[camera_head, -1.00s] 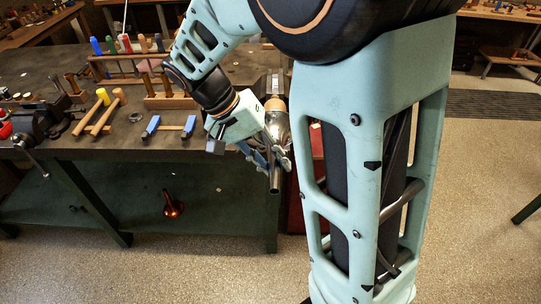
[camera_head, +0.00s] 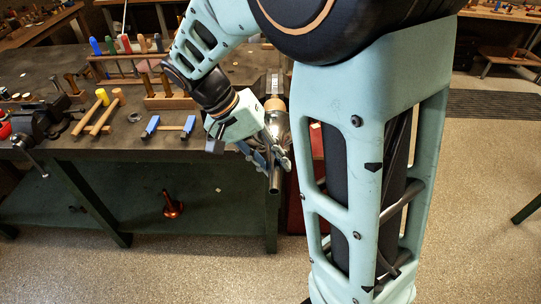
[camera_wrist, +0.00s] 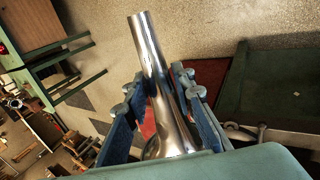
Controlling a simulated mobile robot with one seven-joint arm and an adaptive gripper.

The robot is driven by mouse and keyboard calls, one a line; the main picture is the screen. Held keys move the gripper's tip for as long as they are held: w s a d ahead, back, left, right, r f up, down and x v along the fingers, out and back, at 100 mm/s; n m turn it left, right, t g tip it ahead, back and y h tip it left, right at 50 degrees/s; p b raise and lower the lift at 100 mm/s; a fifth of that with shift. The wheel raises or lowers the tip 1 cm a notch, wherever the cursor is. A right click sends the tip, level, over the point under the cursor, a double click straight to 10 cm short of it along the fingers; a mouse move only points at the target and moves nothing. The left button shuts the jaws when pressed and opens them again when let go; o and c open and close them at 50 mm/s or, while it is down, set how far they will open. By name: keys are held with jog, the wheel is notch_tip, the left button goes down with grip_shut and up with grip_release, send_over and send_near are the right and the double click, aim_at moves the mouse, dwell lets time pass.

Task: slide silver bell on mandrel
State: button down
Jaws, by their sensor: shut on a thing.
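The silver bell (camera_head: 277,127) is at the right end of the bench, with its wide flare toward the bench. It also shows in the wrist view (camera_wrist: 175,128), its flare near the palm. My gripper (camera_head: 272,158) is shut on the bell's narrowing part, one finger on each side in the wrist view (camera_wrist: 162,100). A straight steel tube (camera_head: 274,184) points away from the bench, out past the fingers. I cannot tell whether this tube is the bell's tail or the mandrel's end. My gripper and column hide part of the bell.
The bench (camera_head: 110,146) carries a vise (camera_head: 42,118), a wooden-handled hammer (camera_head: 103,118), a blue-ended stand (camera_head: 168,128) and tool racks. A copper-coloured horn part (camera_head: 172,207) stands low under the bench. A red surface (camera_head: 316,160) lies right of the bell. Open floor (camera_head: 480,190) is at the right.

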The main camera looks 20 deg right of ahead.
aim_at(274, 133)
jog(key=shift+w, duration=0.15)
jog(key=shift+w+d+p, duration=0.35)
jog(key=shift+w+d, duration=0.15)
jog(key=shift+w, duration=1.05)
jog(key=shift+w+d+p, duration=0.3)
jog(key=shift+w+d, duration=0.25)
jog(key=shift+w, duration=0.95)
jog(key=shift+w+d+p, duration=0.35)
jog(key=shift+w+d, duration=0.15)
jog(key=shift+w, duration=1.05)
jog(key=c, duration=1.5)
grip_release()
jog(key=shift+c, duration=0.2)
jog(key=v, duration=1.2)
